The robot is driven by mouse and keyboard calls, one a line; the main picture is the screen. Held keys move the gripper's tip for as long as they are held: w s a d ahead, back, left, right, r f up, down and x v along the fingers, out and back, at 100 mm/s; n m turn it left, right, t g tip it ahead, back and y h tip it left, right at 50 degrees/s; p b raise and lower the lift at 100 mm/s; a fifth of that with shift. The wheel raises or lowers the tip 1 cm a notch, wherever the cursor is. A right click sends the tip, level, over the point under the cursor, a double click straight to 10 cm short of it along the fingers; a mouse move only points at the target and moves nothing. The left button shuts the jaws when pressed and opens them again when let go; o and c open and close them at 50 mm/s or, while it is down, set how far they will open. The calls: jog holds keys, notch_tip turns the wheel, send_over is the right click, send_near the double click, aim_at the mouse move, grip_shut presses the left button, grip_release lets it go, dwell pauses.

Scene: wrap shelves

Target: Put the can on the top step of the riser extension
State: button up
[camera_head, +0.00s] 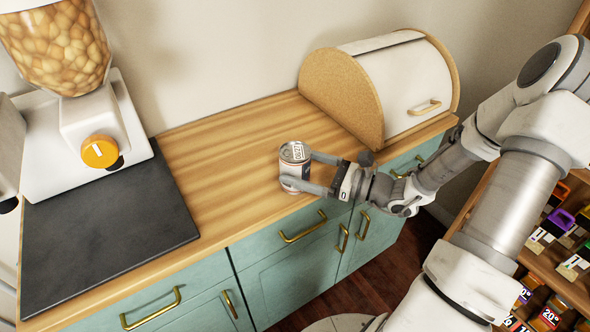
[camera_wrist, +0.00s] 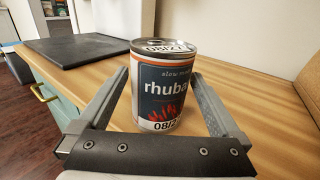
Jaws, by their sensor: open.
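The can (camera_head: 294,165) stands upright on the wooden counter near its front edge. In the wrist view the can (camera_wrist: 163,88) has a dark label reading "rhuba" and a silver lid. My gripper (camera_head: 308,171) is open, with one finger on each side of the can. In the wrist view the gripper (camera_wrist: 160,100) shows gaps between the fingers and the can. No riser extension is recognisable in either view.
A rounded bread box (camera_head: 385,85) stands at the back right of the counter (camera_head: 230,150). A dark slab (camera_head: 105,235) and a dispenser (camera_head: 85,110) stand at left. Shelves (camera_head: 565,265) with small boxes are at far right. The counter between slab and can is clear.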

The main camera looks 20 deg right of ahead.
jog(key=shift+x, duration=0.8)
jog(key=c, duration=1.5)
jog(key=shift+r, duration=0.15)
grip_shut()
